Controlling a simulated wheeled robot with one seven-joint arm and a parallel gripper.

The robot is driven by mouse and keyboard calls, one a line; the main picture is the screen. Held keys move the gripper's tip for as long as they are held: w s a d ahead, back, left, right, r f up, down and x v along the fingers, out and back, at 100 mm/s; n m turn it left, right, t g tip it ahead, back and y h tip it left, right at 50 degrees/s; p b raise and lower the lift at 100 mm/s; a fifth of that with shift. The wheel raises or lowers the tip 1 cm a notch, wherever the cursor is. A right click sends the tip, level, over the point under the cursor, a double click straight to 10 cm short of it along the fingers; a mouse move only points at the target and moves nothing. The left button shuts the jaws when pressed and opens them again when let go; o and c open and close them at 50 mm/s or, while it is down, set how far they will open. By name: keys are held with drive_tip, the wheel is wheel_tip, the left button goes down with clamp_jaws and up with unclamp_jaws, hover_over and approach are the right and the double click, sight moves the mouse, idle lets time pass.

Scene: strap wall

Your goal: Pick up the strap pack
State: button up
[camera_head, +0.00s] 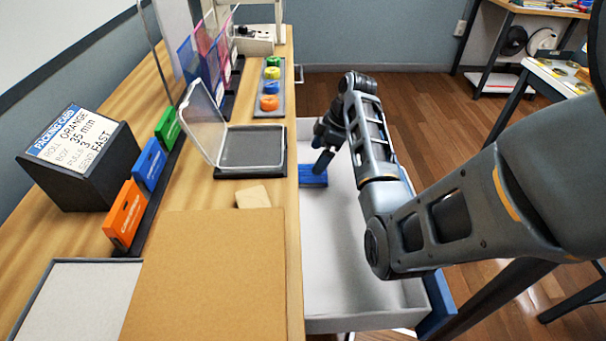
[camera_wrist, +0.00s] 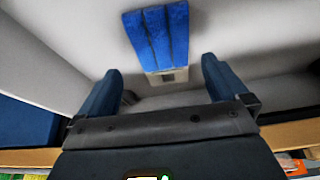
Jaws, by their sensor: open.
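The strap pack (camera_head: 313,178) is a blue ribbed bundle lying in the open white drawer, near its far left side. In the wrist view the strap pack (camera_wrist: 155,32) shows several blue bands with a pale buckle or label at the near end. My gripper (camera_head: 322,165) reaches down into the drawer by the pack. In the wrist view my gripper (camera_wrist: 160,80) has its two blue fingers wide apart. The pack lies ahead of and between the fingers in that picture, and nothing is held. Contact between finger and pack cannot be told.
The white drawer (camera_head: 345,285) has raised walls and sits beside the wooden worktop (camera_head: 195,190). On the worktop are a packing card stand (camera_head: 75,150), orange, blue and green boxes, an open clear-lidded case (camera_head: 250,148) and a brown board (camera_head: 210,275). Most of the drawer is empty.

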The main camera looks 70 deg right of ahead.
sight(306, 173)
drive_tip(key=shift+p+x, duration=0.4)
drive_tip(key=shift+x, duration=2.85)
drive_tip(key=shift+a+f, duration=0.15)
drive_tip(key=shift+c, duration=0.5)
drive_tip(key=c, duration=0.7)
drive_tip(key=shift+r, duration=0.65)
wheel_tip(306, 173, up, 3)
drive_tip(key=shift+s+d+r+p, duration=0.1)
drive_tip(key=shift+s+d+r, duration=0.5)
drive_tip(key=shift+s+r, duration=0.9)
drive_tip(key=shift+s+d+r+p, duration=0.1)
drive_tip(key=shift+s+d+r, duration=0.6)
drive_tip(key=shift+s, duration=1.55)
drive_tip(key=shift+s+d+r+p, duration=0.1)
drive_tip(key=shift+s+d+r, duration=0.35)
drive_tip(key=shift+s+r, duration=1.15)
